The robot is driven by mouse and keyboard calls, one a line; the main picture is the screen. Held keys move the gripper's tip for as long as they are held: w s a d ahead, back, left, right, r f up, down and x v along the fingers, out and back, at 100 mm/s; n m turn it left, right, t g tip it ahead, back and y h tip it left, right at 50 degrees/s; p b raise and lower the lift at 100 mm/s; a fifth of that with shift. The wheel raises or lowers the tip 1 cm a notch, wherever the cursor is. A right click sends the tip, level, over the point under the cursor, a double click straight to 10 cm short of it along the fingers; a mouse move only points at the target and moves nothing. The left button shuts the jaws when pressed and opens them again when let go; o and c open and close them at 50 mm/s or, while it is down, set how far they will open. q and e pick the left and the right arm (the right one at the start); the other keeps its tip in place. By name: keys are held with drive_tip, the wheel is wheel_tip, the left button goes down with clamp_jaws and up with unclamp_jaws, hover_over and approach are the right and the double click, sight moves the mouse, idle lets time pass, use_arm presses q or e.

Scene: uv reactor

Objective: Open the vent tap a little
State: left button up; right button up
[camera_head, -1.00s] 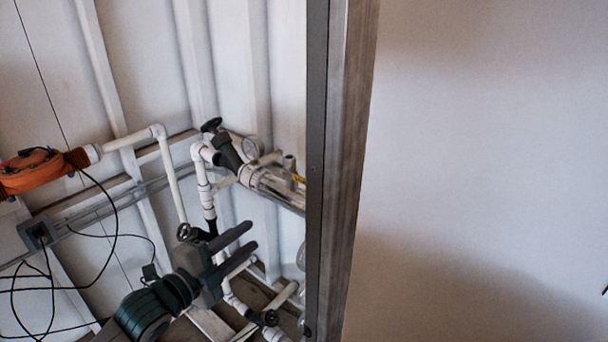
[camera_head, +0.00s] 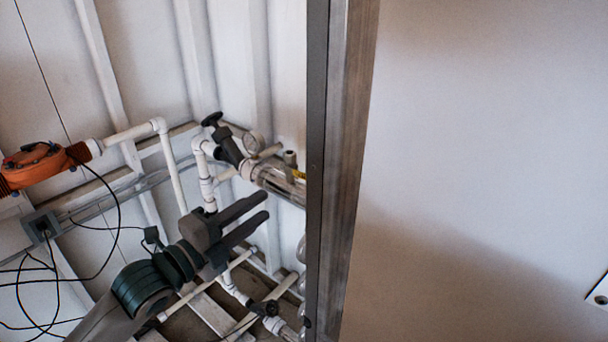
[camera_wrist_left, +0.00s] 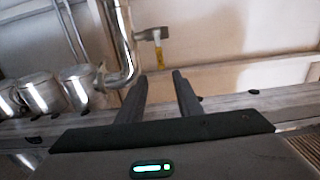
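My left gripper (camera_head: 266,205) is open, its two dark fingers pointing right, with nothing between them. It also shows in the left wrist view (camera_wrist_left: 160,76), fingers apart. Beyond the fingertips there, a small grey tap-like fitting (camera_wrist_left: 151,34) with a yellow tag (camera_wrist_left: 158,55) hangs from the pipework, apart from the fingers. It may be the vent tap. In the head view, a small upright grey fitting (camera_head: 290,157) stands beside a bit of yellow (camera_head: 298,174), above the gripper, partly cut off by the post. My right gripper is not in view.
A grey metal post (camera_head: 340,170) and white wall (camera_head: 480,130) close off the right. An orange pump-like unit (camera_head: 38,165) with black cables is at left.

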sight(303, 178)
use_arm(q)
drive_tip(key=p+x, duration=0.4)
drive_tip(key=x, duration=1.1)
drive_tip(key=shift+w+d+p, duration=0.15)
drive_tip(key=shift+p, duration=0.2)
clamp_jaws()
